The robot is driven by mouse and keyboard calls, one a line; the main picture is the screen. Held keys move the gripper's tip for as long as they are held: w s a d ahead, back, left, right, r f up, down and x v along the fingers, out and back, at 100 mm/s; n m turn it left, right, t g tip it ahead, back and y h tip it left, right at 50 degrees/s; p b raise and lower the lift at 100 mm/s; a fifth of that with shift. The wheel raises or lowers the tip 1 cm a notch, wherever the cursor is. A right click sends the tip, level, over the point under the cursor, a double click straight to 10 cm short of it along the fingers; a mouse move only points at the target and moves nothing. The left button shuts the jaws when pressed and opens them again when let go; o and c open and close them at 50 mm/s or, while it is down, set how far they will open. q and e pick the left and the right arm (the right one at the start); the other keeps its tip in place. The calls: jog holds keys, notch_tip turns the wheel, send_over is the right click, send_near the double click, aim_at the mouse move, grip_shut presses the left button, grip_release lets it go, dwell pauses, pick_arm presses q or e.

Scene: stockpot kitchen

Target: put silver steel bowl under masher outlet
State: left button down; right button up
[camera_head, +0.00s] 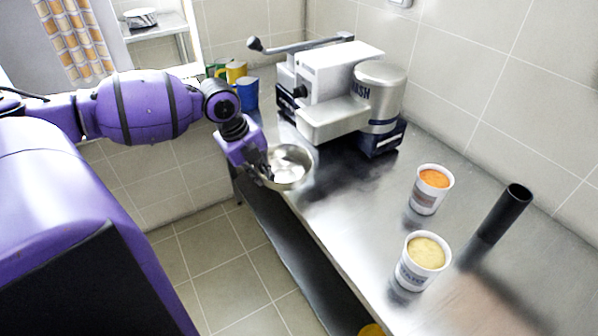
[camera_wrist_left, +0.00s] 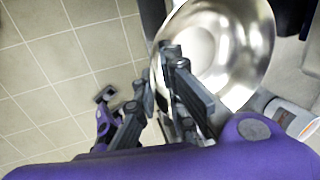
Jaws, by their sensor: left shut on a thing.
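The silver steel bowl (camera_head: 291,165) is near the left edge of the steel counter, in front of the masher. My left gripper (camera_head: 265,172) is shut on the bowl's near-left rim. In the left wrist view the bowl (camera_wrist_left: 235,45) opens toward the camera, with the left gripper's fingers (camera_wrist_left: 172,75) at its rim. The masher (camera_head: 330,85) is a white and grey machine with a long lever and a steel cylinder, standing at the back of the counter. Its outlet cannot be clearly made out. Whether the bowl touches the counter is unclear. My right gripper is not clearly seen.
Two tubs, one with orange contents (camera_head: 430,190) and one with yellow (camera_head: 422,262), stand on the counter (camera_head: 350,215) at the right. A black cylinder (camera_head: 503,213) stands beside them. Blue and yellow containers (camera_head: 246,95) are left of the masher. The counter between the bowl and tubs is clear.

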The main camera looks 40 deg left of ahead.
pick_arm(q)
jog(key=b, duration=0.1)
send_over(296, 174)
jog(key=shift+s+a, duration=0.15)
jog(key=shift+s, duration=0.25)
jog(key=shift+w, duration=0.2)
jog(key=shift+f, duration=1.7)
jog(key=shift+f, duration=0.15)
jog(key=c, duration=1.8)
grip_release()
jog(key=p+v, duration=0.1)
jog(key=v, duration=1.1)
jog(key=shift+s, duration=0.1)
